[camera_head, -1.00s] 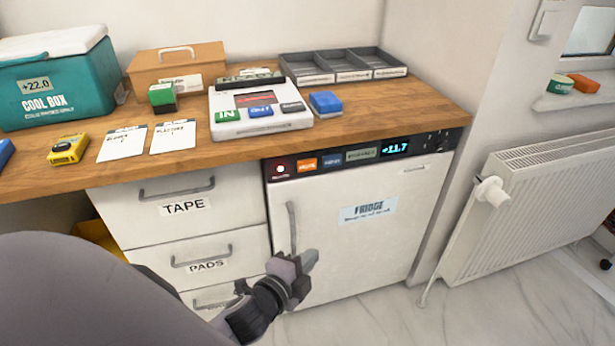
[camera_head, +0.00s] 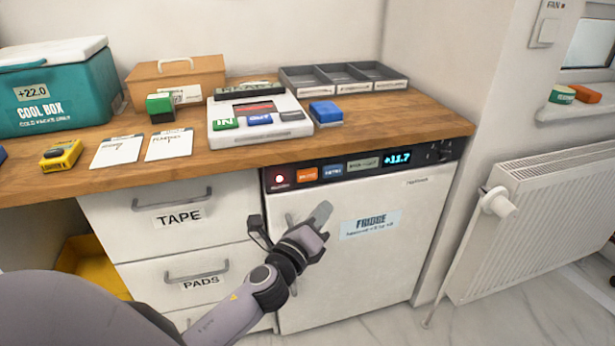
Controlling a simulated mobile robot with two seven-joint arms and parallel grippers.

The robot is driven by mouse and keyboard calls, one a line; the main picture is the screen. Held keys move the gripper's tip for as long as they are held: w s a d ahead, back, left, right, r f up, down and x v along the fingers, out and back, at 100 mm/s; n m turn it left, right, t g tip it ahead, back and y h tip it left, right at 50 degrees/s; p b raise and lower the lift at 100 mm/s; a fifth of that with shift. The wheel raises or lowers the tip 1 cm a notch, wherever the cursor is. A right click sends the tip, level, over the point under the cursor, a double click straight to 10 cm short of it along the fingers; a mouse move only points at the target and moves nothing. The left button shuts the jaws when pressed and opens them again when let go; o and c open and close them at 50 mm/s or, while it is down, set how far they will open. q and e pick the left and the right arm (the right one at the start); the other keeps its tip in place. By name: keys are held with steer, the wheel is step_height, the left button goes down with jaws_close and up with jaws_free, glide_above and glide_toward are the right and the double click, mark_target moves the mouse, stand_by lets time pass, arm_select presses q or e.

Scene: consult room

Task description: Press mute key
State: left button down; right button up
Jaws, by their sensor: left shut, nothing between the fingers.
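The fridge (camera_head: 400,265) stands under the right end of the counter. Its dark top panel carries a lit red lamp (camera_head: 279,179), an orange key (camera_head: 307,174), a blue key (camera_head: 333,171), a grey-green key (camera_head: 362,165) and a display reading +11.7 (camera_head: 397,158). The key lettering is too small to read surely, so I cannot tell which is the mute key by its label. My left gripper (camera_head: 321,216) is shut and empty in front of the fridge door, below the panel, and appears apart from the keys. My right gripper is not in view.
The wooden counter (camera_head: 400,120) overhangs drawers labelled TAPE (camera_head: 180,216) and PADS. On it stand a white keyed device (camera_head: 225,138), a blue block (camera_head: 326,112), a grey tray (camera_head: 340,85) and a teal cool box (camera_head: 60,100). A radiator (camera_head: 540,225) stands right of the fridge.

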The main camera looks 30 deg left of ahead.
mark_target(307, 175)
arm_select(q)
steer(key=shift+w+a+b, duration=0.2)
steer(key=shift+w+a, duration=1.2)
steer(key=shift+a, duration=0.25)
steer(key=shift+w+a+b, duration=0.15)
steer(key=shift+w+a, duration=1.25)
steer(key=shift+a, duration=0.25)
steer(key=shift+a, duration=0.1)
steer(key=shift+w+a, duration=0.2)
steer(key=shift+w, duration=0.05)
